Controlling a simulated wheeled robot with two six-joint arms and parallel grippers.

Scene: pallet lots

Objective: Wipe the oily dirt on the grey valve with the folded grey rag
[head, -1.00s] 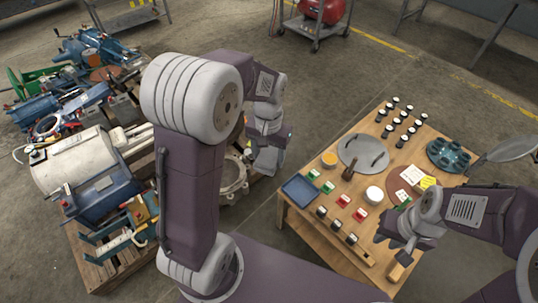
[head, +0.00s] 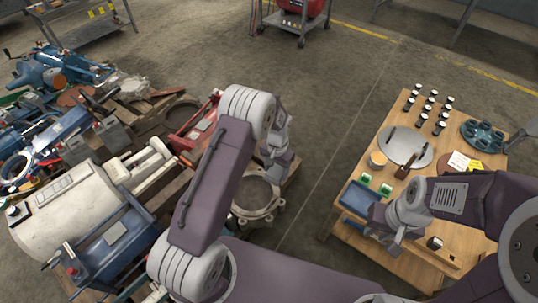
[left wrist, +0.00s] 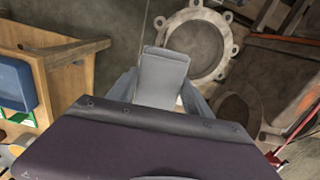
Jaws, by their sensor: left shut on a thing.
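My left gripper (head: 277,168) hangs above the floor and pallet edge. In the left wrist view it is shut on a folded grey rag (left wrist: 162,72), seen between its fingers. A round grey flanged casting (head: 257,193) with bolt lugs lies below and beside this gripper. I cannot tell whether this casting is the grey valve, and I see no clear oily patch. My right gripper (head: 392,242) is over the table's near left part by the blue tray; its fingers are too unclear to judge.
A pallet of machine parts, with a white cylinder (head: 60,215) and a red part (head: 195,130), fills the left. A wooden table (head: 345,235) at right holds a blue tray (head: 358,198), a round grey plate (head: 405,147) and several small items. Bare floor lies between them.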

